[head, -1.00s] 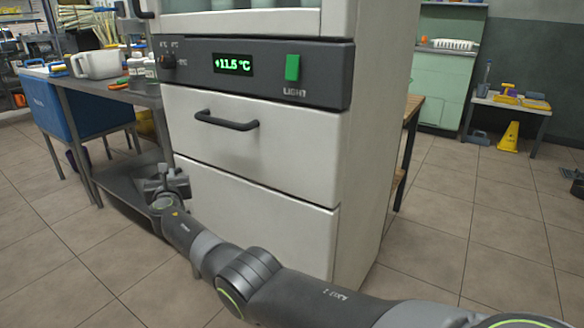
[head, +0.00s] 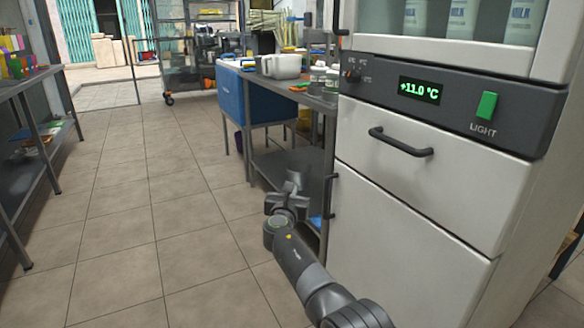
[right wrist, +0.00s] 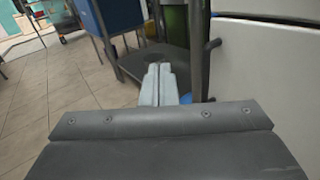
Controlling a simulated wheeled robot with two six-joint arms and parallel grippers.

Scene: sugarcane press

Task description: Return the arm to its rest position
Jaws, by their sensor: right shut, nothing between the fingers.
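My right arm comes in from the bottom right of the head view. Its gripper (head: 293,183) is beyond the wrist, low in front of the steel table and left of the white fridge (head: 400,240). In the right wrist view the two pale fingers (right wrist: 158,82) lie together, shut with nothing between them. They point toward the table's lower shelf (right wrist: 150,62), and the fridge front is close on the right. My left gripper is not in view.
The fridge has a drawer handle (head: 401,143), a green light switch (head: 486,105) and a display reading +11.0 °C. A blue cooler (head: 230,98) stands beside the table. A shelf rack (head: 30,150) is at far left. The tiled floor (head: 150,220) between is clear.

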